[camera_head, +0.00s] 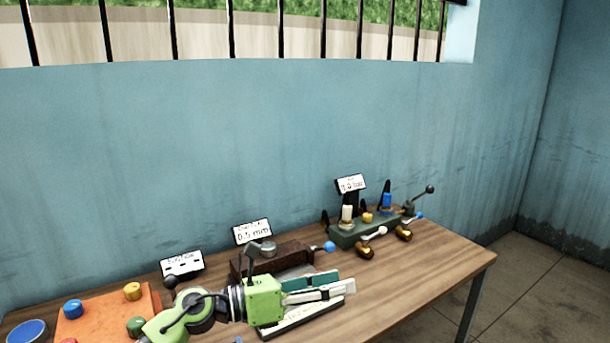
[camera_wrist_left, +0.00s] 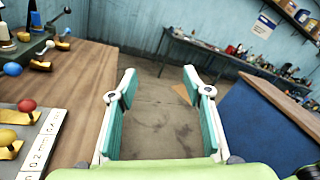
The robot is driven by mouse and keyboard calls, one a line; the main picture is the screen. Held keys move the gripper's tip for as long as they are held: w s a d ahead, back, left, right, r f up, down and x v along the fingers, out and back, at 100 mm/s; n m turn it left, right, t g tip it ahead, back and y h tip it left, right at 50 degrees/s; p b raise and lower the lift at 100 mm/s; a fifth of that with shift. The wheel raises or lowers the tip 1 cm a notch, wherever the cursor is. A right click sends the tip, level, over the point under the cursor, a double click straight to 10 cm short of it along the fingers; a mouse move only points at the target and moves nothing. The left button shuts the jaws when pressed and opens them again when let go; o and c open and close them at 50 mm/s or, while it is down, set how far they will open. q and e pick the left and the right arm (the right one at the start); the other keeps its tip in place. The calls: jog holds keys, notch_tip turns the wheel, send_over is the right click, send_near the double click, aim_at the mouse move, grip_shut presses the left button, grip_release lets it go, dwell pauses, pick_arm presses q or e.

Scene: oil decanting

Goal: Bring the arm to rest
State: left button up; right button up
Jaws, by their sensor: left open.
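My left gripper (camera_head: 335,285) reaches in from the left over the wooden table (camera_head: 410,275), above the front middle part of it. It has a green body and teal-padded fingers. In the left wrist view its two fingers (camera_wrist_left: 157,95) stand wide apart with nothing between them, and bare floor shows beyond. My right gripper is not in either view.
A green valve block (camera_head: 365,232) with bottles and levers stands at the table's back right. A dark box (camera_head: 270,258) with a blue-knobbed lever is behind my gripper. An orange board (camera_head: 100,315) with knobs lies at left. The table's right end is clear.

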pick_arm(q)
jog(key=w+a+n+t+y, duration=0.1)
jog(key=a+n+t+y, duration=0.5)
jog(key=n, duration=0.6)
jog(key=w+a+n+t+y, duration=0.15)
jog(key=a+n+t, duration=0.25)
jog(key=n+t, duration=0.5)
jog(key=s+a+f+n+g+y, duration=0.3)
jog(key=a+f+n+y, duration=0.1)
jog(key=a+f+n, duration=0.25)
jog(key=s+a+f+n+g+y, duration=0.3)
jog(key=s+a+f+n+y, duration=0.15)
jog(key=f+n, duration=0.35)
jog(key=s+a+f+n+g, duration=0.2)
jog(key=s+f+n+g, duration=0.25)
jog(key=s+f, duration=0.6)
jog(key=s+a+f+n+g, duration=0.35)
jog(key=s+f+g, duration=0.2)
jog(key=s, duration=1.05)
notch_tip(320, 180, down, 25)
jog(key=s+g, duration=0.2)
jog(key=s, duration=0.1)
jog(key=s+a+f+g+y, duration=0.1)
jog(key=s+a+f, duration=0.1)
jog(key=s+f, duration=1.5)
jog(key=shift+g, duration=0.3)
